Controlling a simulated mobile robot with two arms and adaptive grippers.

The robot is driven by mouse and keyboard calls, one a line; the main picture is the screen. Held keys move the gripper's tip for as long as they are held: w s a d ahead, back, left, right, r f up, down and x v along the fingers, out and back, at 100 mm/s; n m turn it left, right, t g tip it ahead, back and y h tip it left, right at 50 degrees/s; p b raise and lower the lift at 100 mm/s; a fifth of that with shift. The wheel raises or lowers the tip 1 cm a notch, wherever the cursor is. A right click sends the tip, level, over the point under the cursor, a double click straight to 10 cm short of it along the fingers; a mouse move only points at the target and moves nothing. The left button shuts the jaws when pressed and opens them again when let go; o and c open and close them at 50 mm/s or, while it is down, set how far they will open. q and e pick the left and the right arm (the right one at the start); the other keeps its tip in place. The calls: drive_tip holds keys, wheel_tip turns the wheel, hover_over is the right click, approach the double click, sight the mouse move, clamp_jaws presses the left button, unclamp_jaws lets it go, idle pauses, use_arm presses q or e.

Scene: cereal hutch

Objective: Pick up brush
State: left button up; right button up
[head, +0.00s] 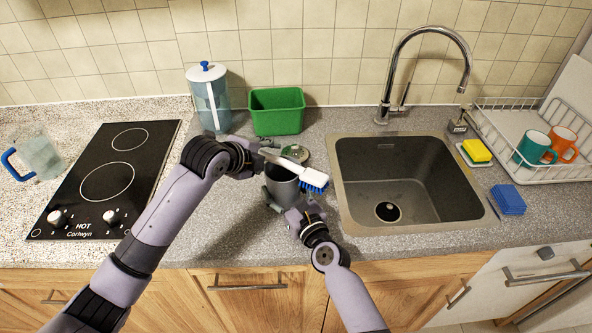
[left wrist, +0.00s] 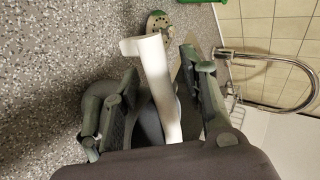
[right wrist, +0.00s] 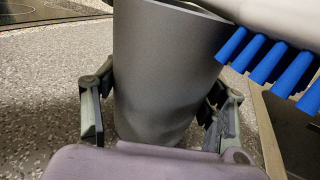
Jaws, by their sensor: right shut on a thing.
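The brush (head: 311,177) has a white handle and blue bristles. It lies across the top of a grey cylindrical container (head: 281,187), bristles overhanging its right side. The bristles (right wrist: 268,62) also show beside the container (right wrist: 165,75) in the right wrist view. My left gripper (head: 264,158) is at the handle end. In the left wrist view the white handle (left wrist: 158,75) passes between its open fingers (left wrist: 162,105), with gaps on both sides. My right gripper (head: 305,212) is shut on the grey container, fingers on either side of it. Whether the brush touches the rim is unclear.
A green bin (head: 277,112) and a blue-white jug (head: 209,98) stand behind. A cooktop (head: 105,180) is on the left.

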use_arm(q)
drive_tip(key=shift+c, duration=0.3)
clamp_jaws()
idle(0.3)
